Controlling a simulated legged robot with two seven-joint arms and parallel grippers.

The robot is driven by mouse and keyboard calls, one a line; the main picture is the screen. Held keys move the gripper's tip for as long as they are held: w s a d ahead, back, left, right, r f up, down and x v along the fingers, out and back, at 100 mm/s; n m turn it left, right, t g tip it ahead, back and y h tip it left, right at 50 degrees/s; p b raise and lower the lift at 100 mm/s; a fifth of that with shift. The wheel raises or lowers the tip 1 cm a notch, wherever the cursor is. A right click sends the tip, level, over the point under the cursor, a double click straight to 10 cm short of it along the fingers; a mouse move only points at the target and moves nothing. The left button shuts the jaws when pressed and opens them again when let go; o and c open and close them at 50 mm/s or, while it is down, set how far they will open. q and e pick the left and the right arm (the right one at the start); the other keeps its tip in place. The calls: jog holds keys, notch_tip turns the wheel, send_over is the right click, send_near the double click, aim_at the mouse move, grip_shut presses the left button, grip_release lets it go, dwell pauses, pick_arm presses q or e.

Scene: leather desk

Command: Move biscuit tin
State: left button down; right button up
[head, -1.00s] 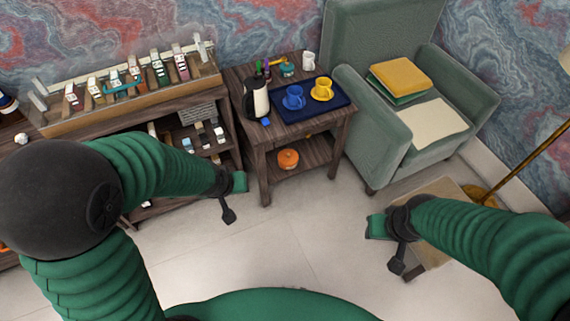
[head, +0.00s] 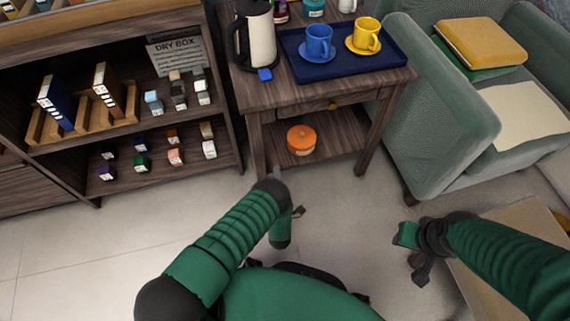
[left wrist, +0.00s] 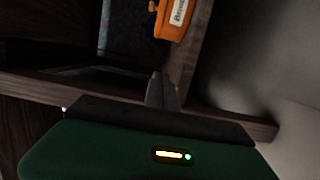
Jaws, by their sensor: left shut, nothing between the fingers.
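The biscuit tin looks to be the round orange tin (head: 301,140) on the lower shelf of the wooden side table (head: 330,150). In the left wrist view the orange tin (left wrist: 176,18) is at the top, partly cut off, with a pale label on its side. My left gripper (head: 277,173) is low in front of the table, short of the tin and apart from it. Its fingers (left wrist: 161,90) are together and empty in the left wrist view. My right gripper (head: 408,240) hangs by the armchair; its fingers do not show clearly.
The tabletop holds a kettle (head: 256,38), a blue tray (head: 384,64) with a blue cup (head: 318,42) and a yellow cup (head: 366,33). A shelf unit (head: 190,165) stands left, a green armchair (head: 450,110) right. Table legs flank the lower shelf. The floor in front is clear.

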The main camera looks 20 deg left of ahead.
pick_arm(q)
jog(key=b+x, duration=0.1)
jog(key=x, duration=0.2)
jog(key=b+x, duration=0.2)
jog(key=x, duration=0.1)
jog(key=b+x, duration=0.2)
jog(key=x, duration=0.1)
jog(key=shift+f, duration=0.35)
jog(key=w+d+b, duration=0.2)
jog(key=d, duration=0.1)
jog(key=shift+r, duration=0.15)
jog(key=shift+d+r, duration=0.15)
jog(key=shift+d, duration=0.05)
